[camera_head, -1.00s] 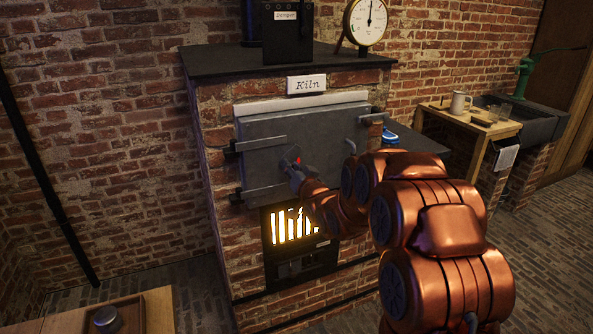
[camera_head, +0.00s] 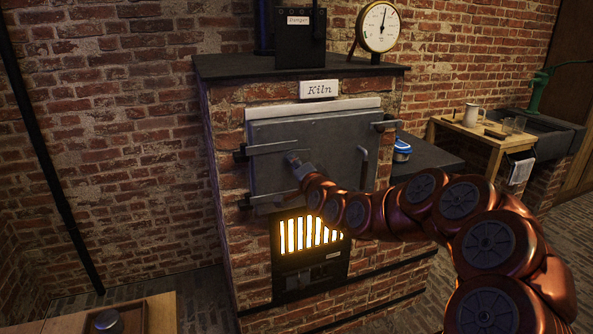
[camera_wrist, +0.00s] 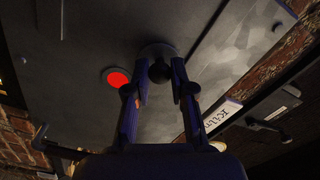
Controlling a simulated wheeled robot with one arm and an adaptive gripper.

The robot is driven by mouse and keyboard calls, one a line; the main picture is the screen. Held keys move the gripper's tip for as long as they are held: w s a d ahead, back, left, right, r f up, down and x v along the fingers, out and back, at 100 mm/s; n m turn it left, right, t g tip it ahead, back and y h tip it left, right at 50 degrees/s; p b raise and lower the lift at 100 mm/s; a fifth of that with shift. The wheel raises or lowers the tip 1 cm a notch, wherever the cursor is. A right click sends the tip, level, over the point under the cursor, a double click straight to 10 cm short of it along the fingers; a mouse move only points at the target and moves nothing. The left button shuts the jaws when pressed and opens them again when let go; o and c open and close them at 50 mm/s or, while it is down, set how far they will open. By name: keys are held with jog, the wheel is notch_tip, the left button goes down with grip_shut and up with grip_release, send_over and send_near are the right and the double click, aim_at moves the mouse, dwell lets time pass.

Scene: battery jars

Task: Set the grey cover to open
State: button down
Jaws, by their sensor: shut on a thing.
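The grey cover (camera_wrist: 157,50) is a small round disc with a dark knob (camera_wrist: 159,71), on the grey kiln door in the wrist view. A glowing red round spot (camera_wrist: 117,77) shows beside the disc, uncovered. My gripper (camera_wrist: 160,92) has its two fingers either side of the knob and is shut on it. In the head view my gripper (camera_head: 298,163) reaches the left-middle of the kiln door (camera_head: 325,135). There my gripper largely hides the cover, and the red spot cannot be seen.
The large door is closed, with strap hinges at left and a handle (camera_head: 364,166) at right. A glowing grate (camera_head: 310,236) lies below it. A blue-lidded jar (camera_head: 402,150) stands on the ledge at right. A wooden table (camera_head: 150,315) is at bottom left.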

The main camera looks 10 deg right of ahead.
jog(key=shift+a+r, duration=0.1)
jog(key=shift+r, duration=0.05)
dwell(0.4)
jog(key=c, duration=1)
grip_release()
jog(key=shift+s+m, duration=0.15)
jog(key=shift+m, duration=0.15)
jog(key=s, duration=0.4)
jog(key=s+d, duration=0.1)
jog(key=s, duration=0.2)
jog(key=s+d, duration=0.1)
jog(key=s, duration=0.3)
jog(key=shift+s, duration=0.3)
